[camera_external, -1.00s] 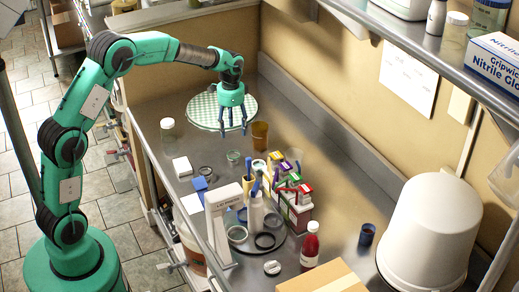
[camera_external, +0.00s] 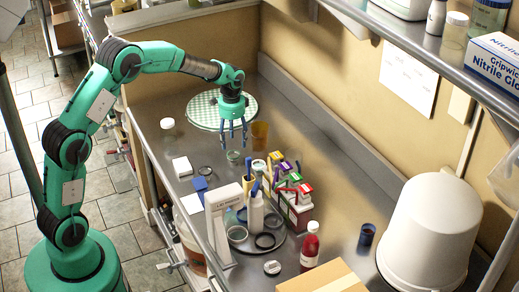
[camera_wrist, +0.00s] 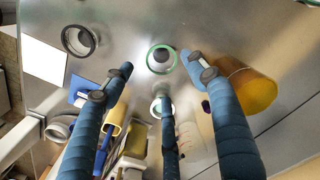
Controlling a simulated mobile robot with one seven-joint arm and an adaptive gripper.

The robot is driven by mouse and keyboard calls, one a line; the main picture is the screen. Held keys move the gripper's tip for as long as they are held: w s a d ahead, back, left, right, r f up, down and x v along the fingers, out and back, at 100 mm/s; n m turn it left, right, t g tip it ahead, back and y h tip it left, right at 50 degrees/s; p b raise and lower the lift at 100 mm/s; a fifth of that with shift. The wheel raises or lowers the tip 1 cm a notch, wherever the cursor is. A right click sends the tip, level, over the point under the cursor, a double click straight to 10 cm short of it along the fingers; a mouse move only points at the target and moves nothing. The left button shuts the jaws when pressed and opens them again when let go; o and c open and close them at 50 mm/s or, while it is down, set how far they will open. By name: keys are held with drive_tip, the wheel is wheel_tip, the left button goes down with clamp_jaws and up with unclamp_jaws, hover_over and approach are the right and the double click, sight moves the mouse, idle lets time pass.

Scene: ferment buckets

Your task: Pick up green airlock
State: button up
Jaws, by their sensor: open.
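A small round green-rimmed piece, which looks like the green airlock (camera_external: 233,156), stands on the steel counter. In the wrist view the green airlock (camera_wrist: 161,58) shows as a green ring with a dark centre, between the fingertips. My gripper (camera_external: 235,141) is above it and slightly behind it in the external view, apart from it, with its blue fingers pointing down. In the wrist view my gripper (camera_wrist: 160,78) has its three fingers spread open, with nothing held.
An amber cup (camera_external: 260,134) stands close right of the fingers. A grey ring (camera_external: 205,171) lies to the left. Colourful boxes (camera_external: 298,200), a white bottle (camera_external: 255,211) and a red bottle (camera_external: 310,247) crowd nearer the camera. A green checked round mat (camera_external: 205,110) lies behind.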

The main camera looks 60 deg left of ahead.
sight(234, 155)
drive_tip(key=shift+f, duration=1.7)
drive_tip(key=shift+a+f+b, duration=0.15)
drive_tip(key=shift+f+b, duration=1)
drive_tip(key=shift+f, duration=1.45)
drive_tip(key=c, duration=1)
